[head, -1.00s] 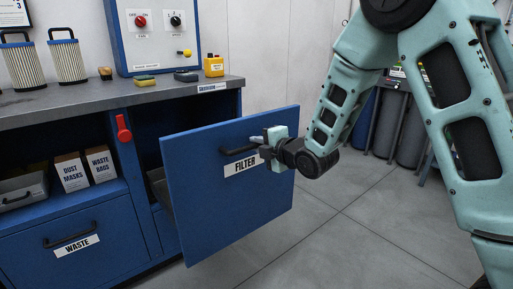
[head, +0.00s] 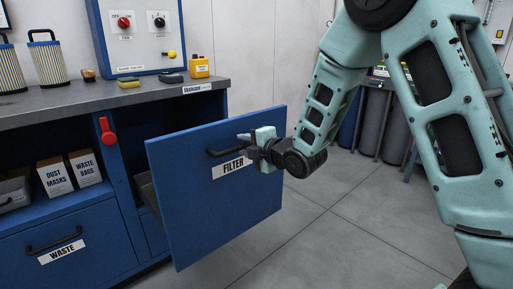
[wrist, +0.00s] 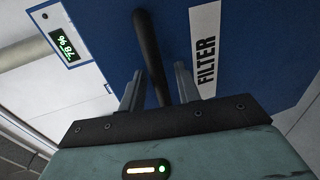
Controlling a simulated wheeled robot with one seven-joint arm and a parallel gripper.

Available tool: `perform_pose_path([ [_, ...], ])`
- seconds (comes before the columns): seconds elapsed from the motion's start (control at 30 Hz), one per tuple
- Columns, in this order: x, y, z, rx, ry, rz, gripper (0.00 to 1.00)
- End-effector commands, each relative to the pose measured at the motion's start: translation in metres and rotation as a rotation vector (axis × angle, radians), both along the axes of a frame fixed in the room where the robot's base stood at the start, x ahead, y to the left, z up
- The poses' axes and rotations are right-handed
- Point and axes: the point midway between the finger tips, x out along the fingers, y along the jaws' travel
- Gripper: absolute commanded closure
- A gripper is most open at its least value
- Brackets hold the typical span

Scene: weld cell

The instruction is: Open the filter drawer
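The filter drawer has a blue front (head: 180,225) with a white FILTER label (head: 231,168). It stands well out from the cabinet, with a gap behind its left edge; its inside is mostly hidden. Its dark bar handle (head: 222,152) is on the upper part of the front. My gripper (head: 246,143) is at the right end of this handle. In the wrist view, the handle (wrist: 148,50) passes between my two fingers (wrist: 159,88), with visible gaps beside it. The fingers are open around it.
A closed WASTE drawer (head: 65,268) is at lower left. A red lever (head: 106,130) is on the cabinet. Grey drums (head: 375,120) stand behind my arm. Floor to the right is clear.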

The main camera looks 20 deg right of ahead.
Motion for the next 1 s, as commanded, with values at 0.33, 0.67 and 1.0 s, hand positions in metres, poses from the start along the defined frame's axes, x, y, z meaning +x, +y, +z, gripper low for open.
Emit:
perform_pose_path([
  [0.33,-0.057,-0.019,0.013,-0.001,0.001,-0.002,0.67],
  [0.67,-0.087,-0.028,0.015,0.005,-0.005,0.005,0.67],
  [1.0,-0.106,-0.035,0.017,0.001,-0.006,-0.001,0.67],
])
